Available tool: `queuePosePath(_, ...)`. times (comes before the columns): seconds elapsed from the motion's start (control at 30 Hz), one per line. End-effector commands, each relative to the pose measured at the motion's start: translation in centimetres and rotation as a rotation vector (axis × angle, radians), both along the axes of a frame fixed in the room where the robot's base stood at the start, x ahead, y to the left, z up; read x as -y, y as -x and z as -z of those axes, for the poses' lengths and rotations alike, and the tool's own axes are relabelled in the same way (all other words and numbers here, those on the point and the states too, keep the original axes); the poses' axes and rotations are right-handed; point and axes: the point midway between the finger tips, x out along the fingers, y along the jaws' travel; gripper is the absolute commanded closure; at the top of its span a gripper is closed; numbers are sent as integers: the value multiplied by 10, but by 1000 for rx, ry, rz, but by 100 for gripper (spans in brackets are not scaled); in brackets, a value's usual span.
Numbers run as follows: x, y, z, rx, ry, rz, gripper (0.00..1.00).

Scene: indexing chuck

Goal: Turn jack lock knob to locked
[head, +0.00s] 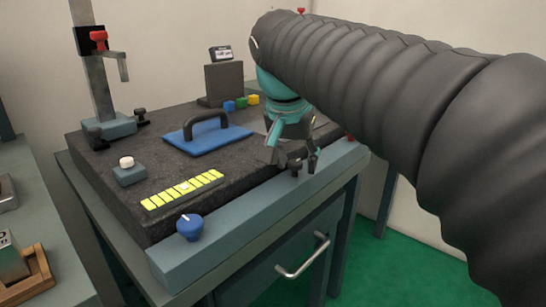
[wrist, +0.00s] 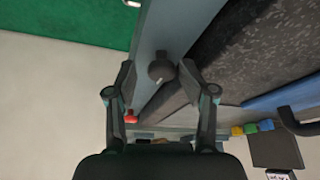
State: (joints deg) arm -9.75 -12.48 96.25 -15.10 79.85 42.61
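A dark round knob (wrist: 161,67) with a small pale mark sits on the blue-grey front rail in the wrist view. In the head view it is mostly hidden by my fingers. My gripper (head: 292,163) is open above the rail, pointing down. In the wrist view its two fingers (wrist: 158,75) are spread on either side of the dark knob, with gaps between. A blue knob (head: 189,228) with a white pointer line stands at the rail's near left end. No readable label shows which is the jack lock knob, and no locked mark is visible.
A red knob (wrist: 131,117) sits farther along the rail. The dark stone plate (head: 115,200) carries a blue block with a black handle (head: 206,135), a yellow segmented strip (head: 182,189), a white-button box (head: 129,171) and a stand with a red clamp (head: 97,40).

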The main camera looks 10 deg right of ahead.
Motion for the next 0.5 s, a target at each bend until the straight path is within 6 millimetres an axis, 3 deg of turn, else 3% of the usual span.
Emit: queuePosePath(0.5, -1, 0, -4, 7, -1, -2, 45)
